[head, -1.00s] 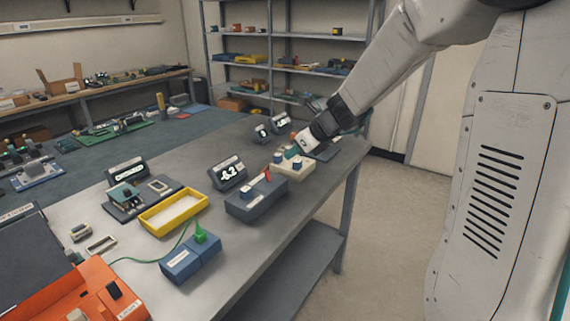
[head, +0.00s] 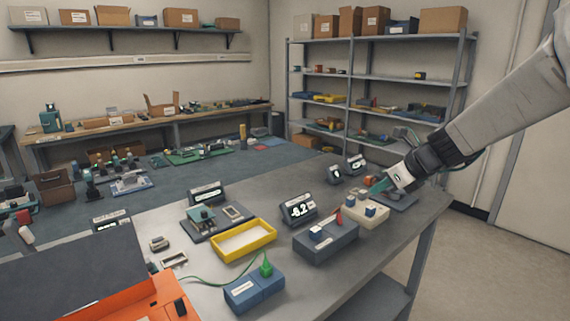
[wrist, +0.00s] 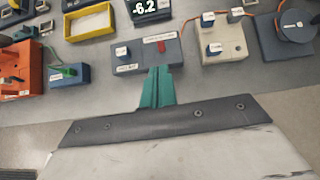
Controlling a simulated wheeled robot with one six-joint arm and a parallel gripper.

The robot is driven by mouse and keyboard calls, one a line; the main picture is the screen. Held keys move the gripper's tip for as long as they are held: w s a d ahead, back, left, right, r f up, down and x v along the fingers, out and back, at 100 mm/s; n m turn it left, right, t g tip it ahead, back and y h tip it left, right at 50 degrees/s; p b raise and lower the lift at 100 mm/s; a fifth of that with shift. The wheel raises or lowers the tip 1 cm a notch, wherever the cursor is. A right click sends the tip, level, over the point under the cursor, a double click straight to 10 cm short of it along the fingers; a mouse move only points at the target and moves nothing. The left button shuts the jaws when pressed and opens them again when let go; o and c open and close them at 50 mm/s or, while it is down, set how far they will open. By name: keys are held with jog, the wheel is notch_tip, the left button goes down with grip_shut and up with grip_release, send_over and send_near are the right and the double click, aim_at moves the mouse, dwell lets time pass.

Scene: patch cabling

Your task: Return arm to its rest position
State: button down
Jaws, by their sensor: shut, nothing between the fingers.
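My gripper (wrist: 158,88) shows in the wrist view as green fingers closed together with nothing between them. They point toward the front of a dark grey box (wrist: 147,54) with a red lever. In the head view my gripper (head: 379,186) is at the far right part of the bench, beside the beige box (head: 361,212). My arm (head: 510,110) reaches in from the right. The blue box (head: 254,290) has a green plug (head: 266,265) in its top, with a green cable running left.
A yellow tray (head: 243,241) and a display reading -6.2 (head: 298,209) stand on the grey bench. An orange case (head: 130,300) is at the front left. A dark round-topped device (wrist: 291,35) is beside the beige box. The bench's front edge is mostly clear.

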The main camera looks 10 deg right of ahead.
jog(key=s+a+n+g+h, duration=0.2)
jog(key=s+a+n+g, duration=0.1)
jog(key=s+n, duration=1.1)
jog(key=s+a+n+g+h, duration=0.2)
jog(key=s+a+n+g, duration=0.1)
jog(key=s+n, duration=1.2)
jog(key=s, duration=0.4)
jog(key=shift+s+a+h, duration=0.15)
jog(key=shift+h, duration=0.15)
